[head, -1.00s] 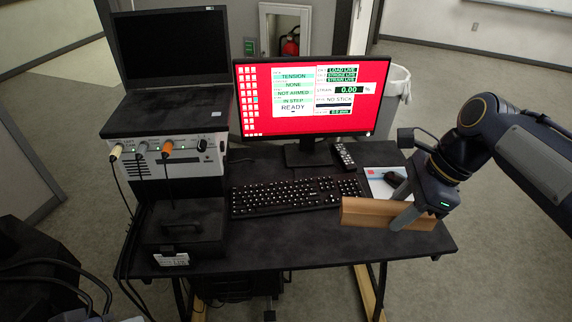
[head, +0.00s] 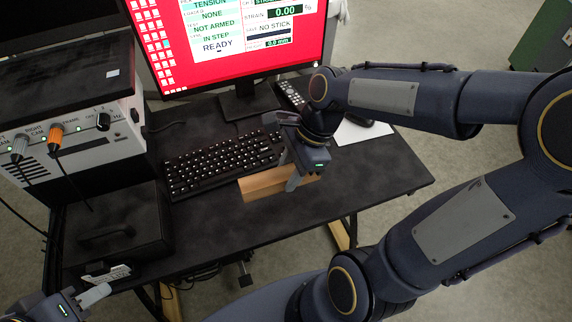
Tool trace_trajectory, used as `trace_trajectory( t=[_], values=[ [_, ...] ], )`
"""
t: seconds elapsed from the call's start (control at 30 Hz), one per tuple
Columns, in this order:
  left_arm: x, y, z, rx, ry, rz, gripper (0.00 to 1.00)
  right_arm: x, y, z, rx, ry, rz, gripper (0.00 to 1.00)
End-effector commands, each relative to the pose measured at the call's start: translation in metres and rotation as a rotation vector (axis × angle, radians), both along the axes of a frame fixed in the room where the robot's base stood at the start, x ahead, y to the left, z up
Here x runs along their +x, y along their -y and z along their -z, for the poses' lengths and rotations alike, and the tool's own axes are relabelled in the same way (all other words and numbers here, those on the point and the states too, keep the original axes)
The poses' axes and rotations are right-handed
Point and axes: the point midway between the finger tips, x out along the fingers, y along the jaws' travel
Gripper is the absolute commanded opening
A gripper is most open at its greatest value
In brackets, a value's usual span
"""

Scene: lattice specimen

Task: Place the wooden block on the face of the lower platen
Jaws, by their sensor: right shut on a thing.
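The wooden block (head: 262,186) is a light brown bar in front of the keyboard, above the desk in the head view. My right gripper (head: 291,172) is shut on it; a finger covers part of the block's near face, and the gripper body hides some of its top. My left gripper (head: 90,298) is at the bottom left corner, partly cut off by the frame edge; one grey finger shows, and I cannot tell its opening. The lower platen is not in view.
The dark desk (head: 385,175) is clear on its right side. The keyboard (head: 220,160), monitor (head: 235,40) and remote (head: 290,95) are behind the block. A dark case (head: 115,225) and a control box with cables (head: 80,140) stand at the left.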

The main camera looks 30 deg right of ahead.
Motion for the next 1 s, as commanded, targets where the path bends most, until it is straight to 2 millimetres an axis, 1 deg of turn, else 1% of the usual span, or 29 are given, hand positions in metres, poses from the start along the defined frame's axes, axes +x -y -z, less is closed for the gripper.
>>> trace_trajectory(
  t=[0.03,0.17,0.2,0.23,0.4,0.67,0.8,0.87,1.0],
  values=[
    [0.0,0.0,0.001,0.0,0.0,0.0,0.36,0.011,0.008,0.007,0.002,-0.006,0.004,0.09],
    [0.0,0.0,0.002,0.0,0.0,0.0,0.36,0.037,0.027,0.022,0.002,-0.005,0.004,0.09],
    [0.0,0.0,0.004,0.0,0.0,0.0,0.36,0.041,0.029,0.033,0.003,-0.008,0.002,0.09],
    [0.0,0.0,0.005,0.0,0.0,0.0,0.36,0.045,0.032,0.039,0.002,-0.008,0.003,0.09],
    [0.0,0.0,0.008,0.0,0.0,0.0,0.36,0.062,0.045,0.063,0.001,-0.003,0.0,0.09],
    [0.0,0.0,0.009,0.0,0.0,0.0,0.36,0.073,0.052,0.078,0.0,-0.001,0.001,0.09],
    [0.0,0.0,0.012,0.0,0.0,0.0,0.36,0.072,0.052,0.1,0.002,-0.005,0.0,0.09],
    [0.0,0.0,0.013,0.0,0.0,0.0,0.36,0.072,0.052,0.106,0.002,-0.003,0.001,0.09],
    [0.0,0.0,0.013,0.0,0.0,0.0,0.36,0.073,0.052,0.108,0.0,0.001,0.0,0.09]
  ],
)
